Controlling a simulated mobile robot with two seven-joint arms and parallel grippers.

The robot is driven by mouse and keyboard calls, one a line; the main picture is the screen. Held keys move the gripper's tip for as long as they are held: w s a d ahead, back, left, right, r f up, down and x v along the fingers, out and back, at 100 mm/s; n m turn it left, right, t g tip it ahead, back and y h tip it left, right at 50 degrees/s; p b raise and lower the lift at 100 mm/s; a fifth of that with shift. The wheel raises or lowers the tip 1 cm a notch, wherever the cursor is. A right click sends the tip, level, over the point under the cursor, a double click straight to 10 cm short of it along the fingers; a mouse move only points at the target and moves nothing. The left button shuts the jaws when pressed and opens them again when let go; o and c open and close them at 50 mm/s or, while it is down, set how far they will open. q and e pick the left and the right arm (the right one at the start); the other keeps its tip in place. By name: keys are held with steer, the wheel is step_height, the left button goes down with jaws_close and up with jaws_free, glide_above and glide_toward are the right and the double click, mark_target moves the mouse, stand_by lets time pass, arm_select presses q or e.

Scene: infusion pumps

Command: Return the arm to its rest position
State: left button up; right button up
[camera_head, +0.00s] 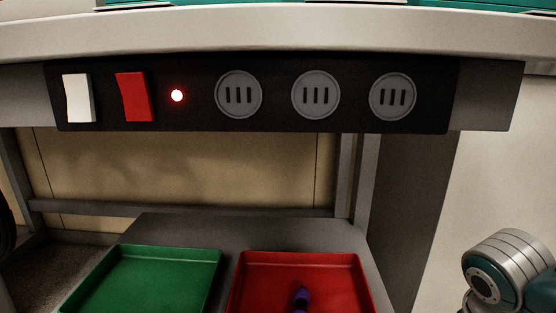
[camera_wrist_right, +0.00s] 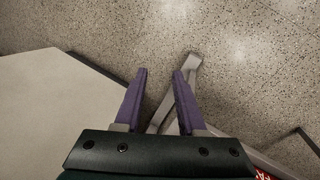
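My right gripper (camera_wrist_right: 160,78) shows in the right wrist view with its two purple fingers apart and nothing between them. Speckled floor lies beyond its fingertips. In the head view a grey and teal rounded link of my right arm (camera_head: 497,275) is at the lower right, away from the trays; the right gripper itself is out of that view. My left gripper is not seen in either view.
A black panel under the table edge carries a white switch (camera_head: 78,98), a red switch (camera_head: 134,97), a lit red lamp (camera_head: 177,96) and three round sockets (camera_head: 316,95). Below are a green tray (camera_head: 150,278) and a red tray (camera_head: 263,282) with a small purple thing (camera_head: 301,297).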

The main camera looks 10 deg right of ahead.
steer(key=s+a+r+n+t+y, duration=0.1)
steer(key=s+a+r+t+y, duration=0.1)
steer(key=s+a+r, duration=0.4)
steer(key=s+a+r+t+y, duration=0.2)
steer(key=s+a+r, duration=0.15)
steer(key=a, duration=0.35)
step_height(320, 180, up, 86)
steer(key=p, duration=8.6)
steer(key=shift+s+a+f, duration=0.15)
steer(key=shift+s+a, duration=0.1)
steer(key=shift+s, duration=0.1)
